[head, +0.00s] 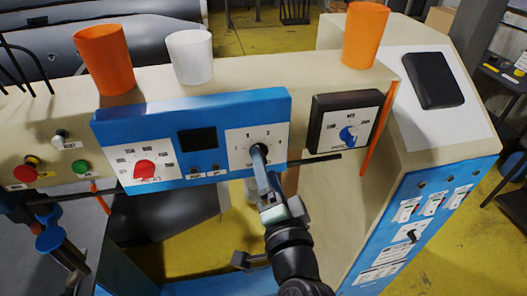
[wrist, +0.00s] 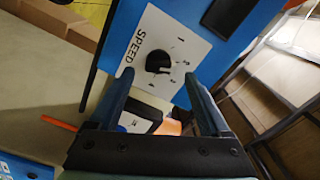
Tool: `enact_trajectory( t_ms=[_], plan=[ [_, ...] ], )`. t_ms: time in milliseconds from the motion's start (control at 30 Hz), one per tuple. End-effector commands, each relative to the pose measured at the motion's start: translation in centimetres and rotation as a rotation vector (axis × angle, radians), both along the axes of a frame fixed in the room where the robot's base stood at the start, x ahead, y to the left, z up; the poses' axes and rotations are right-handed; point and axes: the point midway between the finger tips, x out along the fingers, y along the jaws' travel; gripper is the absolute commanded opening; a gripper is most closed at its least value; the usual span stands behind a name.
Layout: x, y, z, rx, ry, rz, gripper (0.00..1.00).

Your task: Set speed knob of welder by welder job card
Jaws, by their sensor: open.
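The welder is a blue panel (head: 190,105) on a beige machine, with a red knob (head: 145,168) on its left plate. On its right white plate is the black speed knob (wrist: 158,60), with SPEED printed beside it. In the head view the speed plate (head: 240,140) shows, its knob mostly hidden behind my gripper. My gripper (wrist: 157,77) is open in front of the speed plate. In the wrist view the knob appears between and beyond the fingertips; I cannot tell whether they touch it. In the head view my gripper (head: 261,165) reaches up from below. I cannot make out a job card.
A black-framed panel with a blue knob (head: 348,134) is on the right. Orange cups (head: 104,60) (head: 365,35) and a white cup (head: 190,57) stand on the ledge above. Red (head: 25,173) and green (head: 81,167) buttons are left. A beige console with a black pad (head: 433,80) stands right.

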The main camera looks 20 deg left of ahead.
Motion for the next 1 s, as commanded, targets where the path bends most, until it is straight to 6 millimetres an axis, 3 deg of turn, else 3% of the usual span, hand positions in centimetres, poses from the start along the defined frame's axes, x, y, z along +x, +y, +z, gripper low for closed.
enact_trajectory(
  t_ms=[200, 567, 667, 1000],
  plan=[
    [1.9, 1.3, 0.1, 0.0, 0.0, 0.001, 0.81],
    [2.3, 1.6, 0.0, -0.001, 0.0, 0.001, 0.81],
    [2.3, 1.6, 0.0, 0.0, 0.0, 0.001, 0.67],
    [2.3, 1.6, 0.0, 0.0, 0.0, 0.0, 0.05]
  ],
)
